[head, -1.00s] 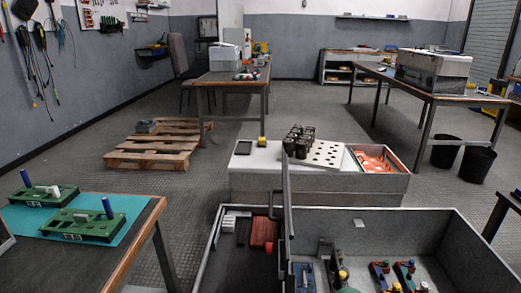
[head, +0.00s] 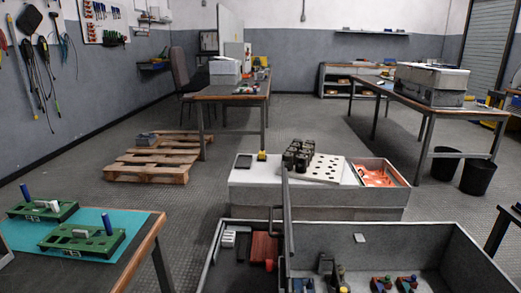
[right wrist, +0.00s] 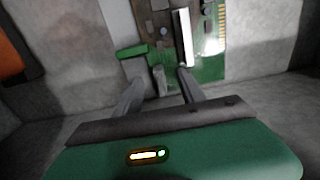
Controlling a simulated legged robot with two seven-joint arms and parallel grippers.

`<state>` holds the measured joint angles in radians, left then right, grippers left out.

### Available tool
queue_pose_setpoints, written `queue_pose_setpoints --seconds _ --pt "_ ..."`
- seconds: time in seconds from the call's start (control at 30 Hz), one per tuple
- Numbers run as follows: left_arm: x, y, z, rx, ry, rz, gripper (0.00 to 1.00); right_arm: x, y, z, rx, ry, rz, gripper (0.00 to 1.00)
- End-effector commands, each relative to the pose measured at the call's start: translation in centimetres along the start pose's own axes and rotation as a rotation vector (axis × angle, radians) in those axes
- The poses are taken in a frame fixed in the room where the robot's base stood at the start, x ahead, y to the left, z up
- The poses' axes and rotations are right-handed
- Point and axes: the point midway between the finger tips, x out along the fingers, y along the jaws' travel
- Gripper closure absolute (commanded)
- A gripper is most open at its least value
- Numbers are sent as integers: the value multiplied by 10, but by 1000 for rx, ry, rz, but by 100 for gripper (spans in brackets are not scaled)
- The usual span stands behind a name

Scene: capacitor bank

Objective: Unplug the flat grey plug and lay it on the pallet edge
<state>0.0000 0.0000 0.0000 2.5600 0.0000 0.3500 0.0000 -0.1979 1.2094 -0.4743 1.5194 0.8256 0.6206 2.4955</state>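Two green boards, a far one (head: 42,212) and a near one (head: 80,239), sit on a teal mat (head: 135,228) at the left. Each bears an upright blue part and a small pale grey block; I cannot tell whether either block is the flat grey plug. The wooden pallet (head: 145,172) lies on the floor beyond, with a small grey item (head: 146,139) on it. My right gripper (right wrist: 162,76) shows only in the right wrist view. Its fingers are apart, below a green circuit board (right wrist: 205,45); a small grey piece shows between them, contact unclear. My left gripper is out of view.
A grey open box (head: 390,237) with coloured parts fills the lower right. Behind it stands a low white-topped block (head: 250,180) with dark cylinders and an orange tray (head: 374,173). Floor around the pallet is clear. Tables stand further back.

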Motion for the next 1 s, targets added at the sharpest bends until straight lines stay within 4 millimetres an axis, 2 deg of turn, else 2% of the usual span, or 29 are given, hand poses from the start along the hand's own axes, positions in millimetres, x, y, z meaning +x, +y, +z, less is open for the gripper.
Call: queue_pose_setpoints --seconds 0.03,0.33,1.0 --pt "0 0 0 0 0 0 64 0 0 0 0 0 0 61" --pt "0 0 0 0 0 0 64 0 0 0 0 0 0 100" --pt "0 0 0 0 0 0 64 0 0 0 0 1 0 100"
